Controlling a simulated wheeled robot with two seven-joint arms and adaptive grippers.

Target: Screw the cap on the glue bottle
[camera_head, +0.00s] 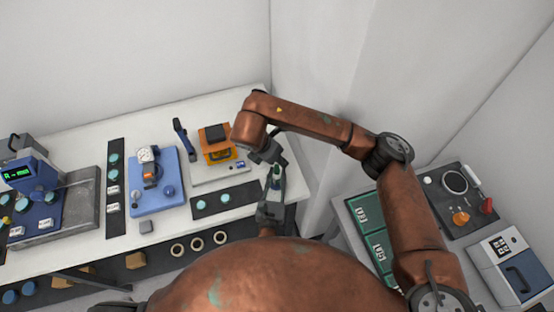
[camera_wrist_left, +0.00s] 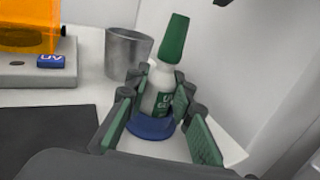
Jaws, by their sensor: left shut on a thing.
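The white glue bottle (camera_wrist_left: 159,85) stands between the fingers of my left gripper (camera_wrist_left: 165,115) in the left wrist view. A green tapered cap (camera_wrist_left: 173,38) is on top of it, leaning slightly right; I cannot tell how tightly it is seated. A blue round base (camera_wrist_left: 152,128) shows at the bottle's foot. In the head view my left gripper (camera_head: 272,190) is shut on the bottle at the table's right end. My right gripper (camera_head: 268,153) hangs just above and beyond it; its fingers are too small to read. Its dark tip may show at the wrist view's top.
A grey metal cup (camera_wrist_left: 127,52) stands left of the bottle. An orange UV unit (camera_head: 217,145) stands left of my right gripper. A dark strip with teal discs (camera_head: 225,199) lies left of my left gripper. A wall rises close on the right.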

